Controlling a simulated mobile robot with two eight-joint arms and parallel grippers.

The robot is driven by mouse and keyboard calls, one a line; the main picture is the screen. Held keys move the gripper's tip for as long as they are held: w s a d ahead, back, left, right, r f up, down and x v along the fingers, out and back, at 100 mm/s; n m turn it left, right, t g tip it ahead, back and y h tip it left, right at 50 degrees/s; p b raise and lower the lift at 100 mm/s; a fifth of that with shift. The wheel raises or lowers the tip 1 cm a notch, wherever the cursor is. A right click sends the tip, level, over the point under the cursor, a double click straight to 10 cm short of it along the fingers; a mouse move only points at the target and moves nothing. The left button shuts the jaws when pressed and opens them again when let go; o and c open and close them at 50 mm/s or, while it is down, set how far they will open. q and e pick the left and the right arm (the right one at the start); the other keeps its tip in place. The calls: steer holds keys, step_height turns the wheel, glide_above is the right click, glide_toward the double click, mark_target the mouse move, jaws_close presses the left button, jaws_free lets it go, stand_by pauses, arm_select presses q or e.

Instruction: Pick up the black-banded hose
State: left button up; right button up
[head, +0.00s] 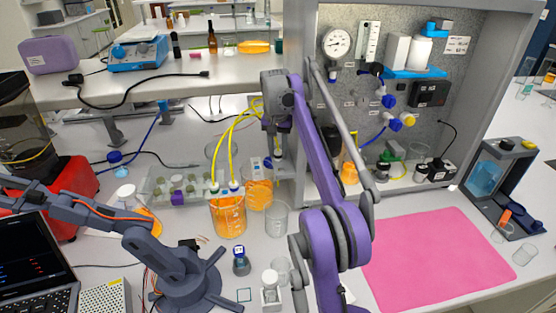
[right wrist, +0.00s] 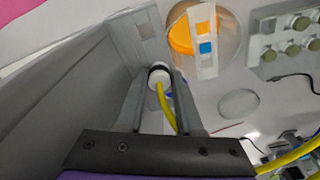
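My right gripper (head: 278,152) hangs fingers-down at the end of my purple arm, in front of the left edge of the grey rig panel. In the right wrist view its narrow fingers (right wrist: 160,80) close on either side of the black-banded hose (right wrist: 158,72). The hose has a white end with a black band, and its yellow tube runs back between the fingers. The contact surfaces are partly hidden. Two other yellow hose ends with white and blue fittings (head: 234,187) stand in the orange-filled beaker (head: 229,218). My left gripper is out of view.
A second orange beaker (head: 258,193) and an empty glass beaker (head: 277,219) stand below my right gripper. A vial rack (head: 160,188) is to the left. A small grey desktop arm (head: 155,258) stands at front left. The pink mat (head: 430,258) is bare.

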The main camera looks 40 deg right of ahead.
jaws_close()
steer(key=shift+r, duration=0.1)
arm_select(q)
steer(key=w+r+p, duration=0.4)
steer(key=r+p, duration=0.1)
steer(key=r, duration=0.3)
arm_select(e)
step_height(320, 180, up, 12)
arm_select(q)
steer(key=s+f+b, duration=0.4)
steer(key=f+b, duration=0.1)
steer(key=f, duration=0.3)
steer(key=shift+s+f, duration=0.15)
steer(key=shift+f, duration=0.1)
arm_select(e)
steer(key=s+a, duration=1.1)
steer(key=a, duration=0.2)
steer(key=shift+s+a, duration=0.3)
steer(key=shift+s, duration=0.1)
